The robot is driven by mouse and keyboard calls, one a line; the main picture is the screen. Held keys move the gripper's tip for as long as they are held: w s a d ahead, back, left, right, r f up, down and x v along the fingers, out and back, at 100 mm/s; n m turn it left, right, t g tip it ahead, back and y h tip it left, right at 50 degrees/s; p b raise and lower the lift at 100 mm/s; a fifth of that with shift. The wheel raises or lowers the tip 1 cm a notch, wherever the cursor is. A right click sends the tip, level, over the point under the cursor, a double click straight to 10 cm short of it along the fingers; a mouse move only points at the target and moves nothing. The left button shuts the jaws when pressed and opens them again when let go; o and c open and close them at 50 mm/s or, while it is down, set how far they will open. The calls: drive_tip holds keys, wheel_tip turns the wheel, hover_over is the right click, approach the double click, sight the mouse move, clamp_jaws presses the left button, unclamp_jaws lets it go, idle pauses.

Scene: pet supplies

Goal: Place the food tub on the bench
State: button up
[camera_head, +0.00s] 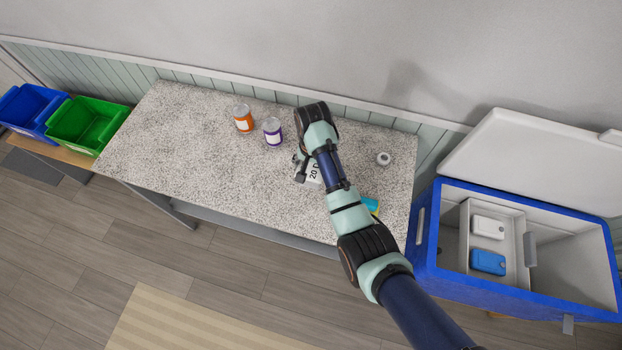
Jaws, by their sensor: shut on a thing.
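The bench (190,140) is a speckled grey stone-look top against the wall. My gripper (300,168) is low over its middle right part, shut on a white thing with dark print reading "20" (313,173). My arm hides most of this white thing, so I cannot tell its full shape, whether it is the food tub, or whether it touches the bench top.
An orange-labelled can (243,119) and a purple-labelled can (273,132) stand left of my gripper. A small white round thing (384,158) and a teal-and-yellow thing (371,205) lie right. An open blue cooler (425,245) stands right; green (88,125) and blue (30,108) bins left.

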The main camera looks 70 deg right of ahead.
wheel_tip(320, 180, down, 7)
drive_tip(key=shift+f+b, duration=0.2)
drive_tip(key=shift+b, duration=0.3)
drive_tip(key=shift+f, duration=0.15)
drive_tip(key=o, duration=1.3)
drive_tip(key=shift+c, duration=0.2)
wheel_tip(320, 180, up, 12)
drive_tip(key=shift+r+p, duration=0.2)
drive_tip(key=shift+p, duration=0.6)
drive_tip(key=shift+w, duration=0.1)
